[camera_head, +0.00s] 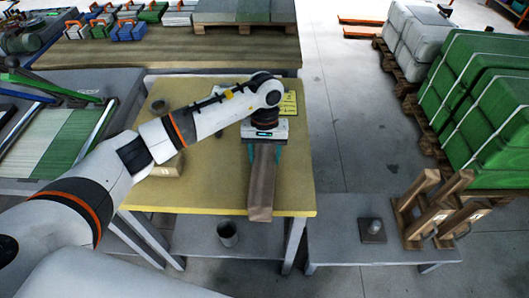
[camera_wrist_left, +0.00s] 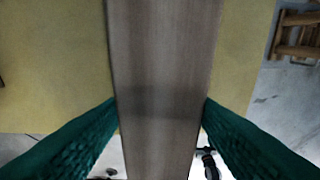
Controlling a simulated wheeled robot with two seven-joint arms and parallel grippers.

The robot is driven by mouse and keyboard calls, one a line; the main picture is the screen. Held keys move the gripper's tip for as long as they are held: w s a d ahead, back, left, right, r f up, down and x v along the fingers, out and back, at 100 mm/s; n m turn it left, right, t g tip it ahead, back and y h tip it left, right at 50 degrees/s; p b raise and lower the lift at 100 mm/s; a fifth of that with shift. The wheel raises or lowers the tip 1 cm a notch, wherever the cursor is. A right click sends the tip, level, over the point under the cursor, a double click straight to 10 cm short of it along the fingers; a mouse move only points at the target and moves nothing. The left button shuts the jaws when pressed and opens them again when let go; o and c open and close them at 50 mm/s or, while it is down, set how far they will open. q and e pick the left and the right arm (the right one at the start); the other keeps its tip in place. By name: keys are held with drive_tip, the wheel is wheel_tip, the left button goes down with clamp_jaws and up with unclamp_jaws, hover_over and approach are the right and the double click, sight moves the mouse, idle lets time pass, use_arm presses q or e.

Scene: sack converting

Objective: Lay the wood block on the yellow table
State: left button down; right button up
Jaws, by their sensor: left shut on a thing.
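The wood block (camera_head: 262,184) is a long, brown-grey plank over the front right part of the yellow table (camera_head: 205,190). My left gripper (camera_head: 264,154) is shut on it, with a teal finger on each side. In the head view the block's near end reaches past the table's front edge. In the left wrist view the block (camera_wrist_left: 162,50) runs up between the two fingers (camera_wrist_left: 160,108), with yellow tabletop on both sides. I cannot tell whether the block touches the table. My right gripper is not in view.
A tan block (camera_head: 166,170) and a dark cup (camera_head: 158,107) are on the table, partly near my left arm. A yellow sign (camera_head: 289,104) stands behind the gripper. A low bench at right holds wooden stands (camera_head: 435,212). The table's front left is clear.

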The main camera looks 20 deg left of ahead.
use_arm(q)
drive_tip(key=c, duration=0.5)
unclamp_jaws()
drive_tip(key=shift+r, duration=0.3)
drive_tip(key=r+b, duration=0.1)
drive_tip(key=r, duration=0.2)
drive_tip(key=w+r+b, duration=0.1)
drive_tip(key=r, duration=0.3)
drive_tip(key=r+b, duration=0.1)
drive_tip(key=r, duration=0.3)
drive_tip(key=shift+w+a+r, duration=0.2)
drive_tip(key=shift+w, duration=0.15)
